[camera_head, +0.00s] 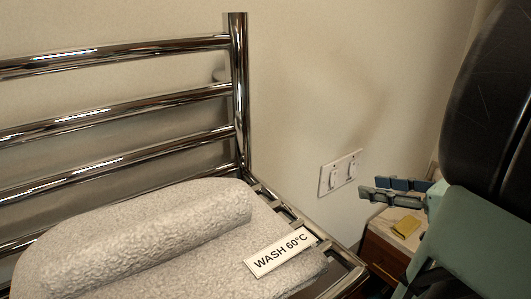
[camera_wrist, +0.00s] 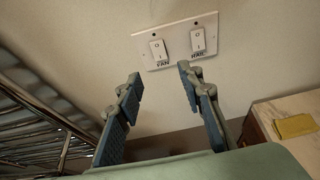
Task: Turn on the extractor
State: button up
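A white wall plate (camera_wrist: 178,43) carries two rocker switches side by side. The left switch (camera_wrist: 158,49) has a label below that reads FAN. The rockers' on or off positions are hard to tell. In the head view the plate (camera_head: 341,173) is on the wall just beyond my fingertips. My gripper (camera_head: 373,187) is open and empty, pointing at the wall. In the wrist view its fingers (camera_wrist: 159,74) are spread below the plate, apart from both switches as seen.
A chrome towel rack (camera_head: 240,90) stands left of the plate, holding a grey towel (camera_head: 150,240) with a WASH 60°C tag (camera_head: 281,252).

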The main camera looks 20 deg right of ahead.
aim_at(335, 181)
jog(key=x, duration=0.9)
jog(key=shift+w+a+f, duration=0.1)
jog(key=shift+w+f, duration=0.05)
jog(key=shift+w, duration=0.1)
